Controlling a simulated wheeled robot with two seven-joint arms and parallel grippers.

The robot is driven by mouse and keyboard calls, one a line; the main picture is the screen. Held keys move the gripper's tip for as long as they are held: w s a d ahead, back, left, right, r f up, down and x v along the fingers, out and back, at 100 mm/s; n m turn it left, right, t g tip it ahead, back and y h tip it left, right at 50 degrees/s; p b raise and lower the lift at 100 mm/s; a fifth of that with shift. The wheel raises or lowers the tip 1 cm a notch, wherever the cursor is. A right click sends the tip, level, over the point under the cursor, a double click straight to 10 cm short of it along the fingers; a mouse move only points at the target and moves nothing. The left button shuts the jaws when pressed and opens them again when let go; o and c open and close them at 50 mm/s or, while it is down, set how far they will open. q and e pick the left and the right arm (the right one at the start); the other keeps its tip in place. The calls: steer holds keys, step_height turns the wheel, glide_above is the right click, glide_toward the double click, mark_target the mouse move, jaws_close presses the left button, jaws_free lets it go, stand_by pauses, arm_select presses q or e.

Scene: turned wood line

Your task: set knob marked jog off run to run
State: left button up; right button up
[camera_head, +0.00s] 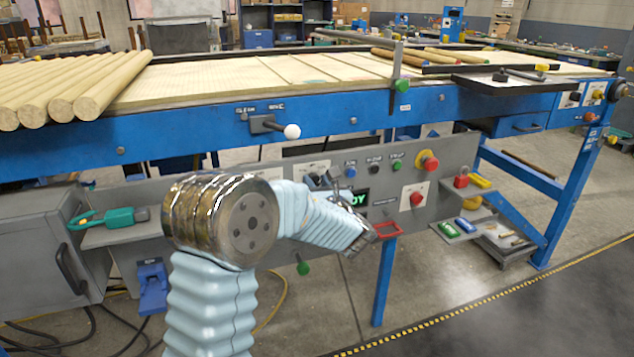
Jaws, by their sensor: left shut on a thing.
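The grey control panel (440,165) sits under the blue line's table. My left arm reaches up from the bottom and across the panel. My left gripper (324,181) is at the panel, just below a pale label plate (313,167), and is shut on the knob there. The gripper hides nearly all of the knob, so its pointer and the marks jog, off and run cannot be read. A green-lit display (359,199) beside it is partly covered by my arm. My right gripper is not in view.
Right of the gripper are small blue, black and green buttons (397,165), a red mushroom button (428,162) on yellow and another red button (416,198). A white-ball lever (291,131) is above. A red frame (387,230) sticks out below.

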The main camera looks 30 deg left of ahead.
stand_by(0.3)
arm_select(q)
steer(key=o, duration=1)
steer(key=shift+o, duration=0.2)
steer(key=shift+d, duration=0.1)
steer(key=b+v, duration=0.1)
steer(key=v, duration=1.2)
steer(key=shift+s+d+b, duration=0.2)
steer(key=shift+s+b, duration=0.1)
steer(key=shift+f, duration=0.1)
